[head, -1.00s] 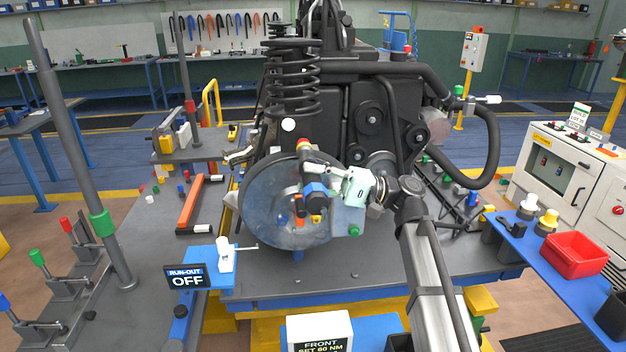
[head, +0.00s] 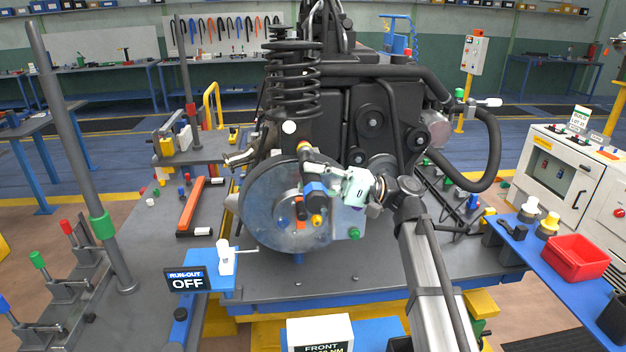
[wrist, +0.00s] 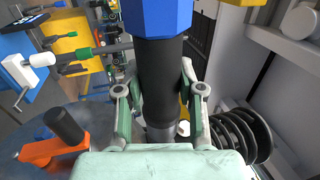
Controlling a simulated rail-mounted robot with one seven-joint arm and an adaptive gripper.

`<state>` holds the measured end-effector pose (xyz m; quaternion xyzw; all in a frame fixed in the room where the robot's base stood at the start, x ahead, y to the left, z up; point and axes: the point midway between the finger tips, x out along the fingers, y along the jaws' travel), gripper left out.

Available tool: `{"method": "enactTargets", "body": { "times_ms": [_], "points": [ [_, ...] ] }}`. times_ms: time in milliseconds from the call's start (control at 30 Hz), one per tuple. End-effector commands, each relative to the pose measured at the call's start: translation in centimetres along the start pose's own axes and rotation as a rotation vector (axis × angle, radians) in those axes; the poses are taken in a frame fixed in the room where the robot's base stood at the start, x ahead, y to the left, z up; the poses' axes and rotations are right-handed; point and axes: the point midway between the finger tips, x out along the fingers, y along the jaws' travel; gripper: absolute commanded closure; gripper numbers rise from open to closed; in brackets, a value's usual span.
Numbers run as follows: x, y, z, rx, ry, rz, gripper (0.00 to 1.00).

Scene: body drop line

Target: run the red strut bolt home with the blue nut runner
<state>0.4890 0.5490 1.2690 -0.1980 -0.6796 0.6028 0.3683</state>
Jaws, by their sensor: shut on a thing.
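The blue nut runner shows in the wrist view as a blue faceted end (wrist: 165,18) above a black round barrel. My gripper (wrist: 157,100) is shut on the black barrel, one finger on each side. In the head view my gripper (head: 328,180) is in front of the brake disc, with the blue part of the nut runner (head: 315,189) beside it.
The brake disc (head: 258,208) and coil spring (head: 291,85) are close to my gripper. A run-out stand with an OFF sign (head: 187,279) stands at lower left. A blue side shelf with a red bin (head: 577,256) is at right. Bare deck lies below the disc.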

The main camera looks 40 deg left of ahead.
Motion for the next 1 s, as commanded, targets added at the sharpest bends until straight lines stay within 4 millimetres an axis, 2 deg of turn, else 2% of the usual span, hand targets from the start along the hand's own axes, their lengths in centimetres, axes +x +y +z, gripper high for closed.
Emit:
{"method": "enactTargets", "body": {
  "times_ms": [1000],
  "points": [
    [0.02, -0.15, -0.59, -0.001, 0.0, -0.003, 1.0]
  ]
}}
